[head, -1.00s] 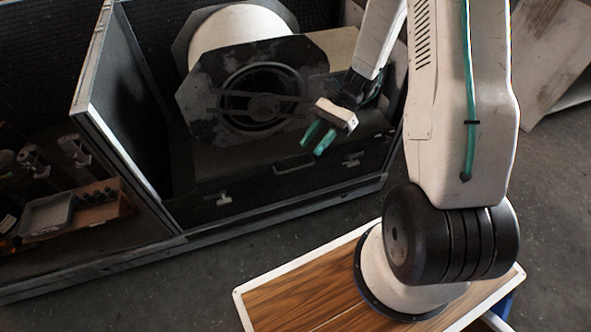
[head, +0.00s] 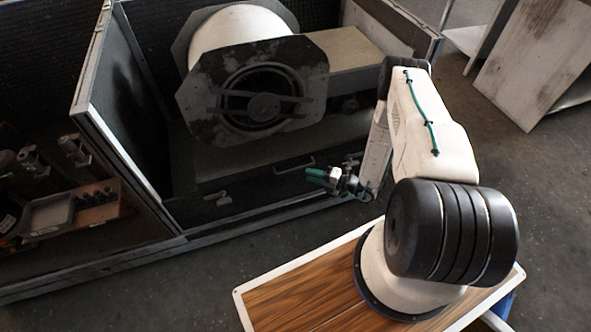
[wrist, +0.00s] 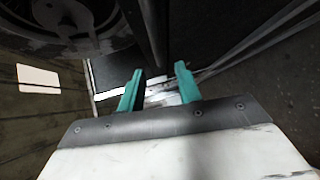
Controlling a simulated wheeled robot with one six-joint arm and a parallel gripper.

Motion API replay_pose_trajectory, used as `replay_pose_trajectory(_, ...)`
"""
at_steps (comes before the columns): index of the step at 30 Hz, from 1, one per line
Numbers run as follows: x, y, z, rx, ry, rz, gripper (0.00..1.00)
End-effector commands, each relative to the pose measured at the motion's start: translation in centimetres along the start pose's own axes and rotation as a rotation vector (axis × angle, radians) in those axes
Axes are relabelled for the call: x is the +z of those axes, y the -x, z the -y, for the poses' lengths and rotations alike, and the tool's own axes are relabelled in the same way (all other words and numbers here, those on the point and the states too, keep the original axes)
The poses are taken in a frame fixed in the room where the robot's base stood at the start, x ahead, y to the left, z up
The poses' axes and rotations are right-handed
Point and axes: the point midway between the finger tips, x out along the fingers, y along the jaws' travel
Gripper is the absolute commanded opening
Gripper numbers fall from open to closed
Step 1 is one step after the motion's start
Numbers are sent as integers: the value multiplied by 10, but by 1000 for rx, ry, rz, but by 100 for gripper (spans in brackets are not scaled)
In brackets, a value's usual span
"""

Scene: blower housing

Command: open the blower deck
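The dark blower deck (head: 255,184) lies low in the housing below the blower (head: 262,95). A metal latch (head: 217,197) sits on its left part, and a bar handle (head: 294,165) is near its middle. Another small metal fitting (head: 351,161) shows behind my gripper at the right. My gripper (head: 315,176), with teal fingers, is low near the deck's right part, fingers pointing left. In the wrist view my gripper (wrist: 160,84) has its fingers apart. A pale metallic piece shows between or beyond the fingertips; I cannot tell whether they touch it.
A tall partition (head: 125,120) stands left of the deck. Beyond it a grey tray (head: 47,215) and several fittings lie in the left bay. The housing's front rail (head: 255,217) runs below the deck. Pale panels (head: 530,62) lean at the upper right. Floor at right is open.

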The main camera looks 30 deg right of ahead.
Motion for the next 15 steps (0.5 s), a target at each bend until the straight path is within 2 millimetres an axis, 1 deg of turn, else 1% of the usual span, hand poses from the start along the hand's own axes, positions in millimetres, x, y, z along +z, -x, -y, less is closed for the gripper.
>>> replay_pose_trajectory(1, 6, 0, 0, 2, -45, 25, 34)
replay_pose_trajectory(3, 8, 0, -1, 6, -97, 39, 34)
replay_pose_trajectory(5, 8, -1, -1, 9, -124, 37, 34)
replay_pose_trajectory(8, 7, -9, -2, 8, -139, 33, 34)
replay_pose_trajectory(15, 8, -48, -2, 8, -136, 30, 34)
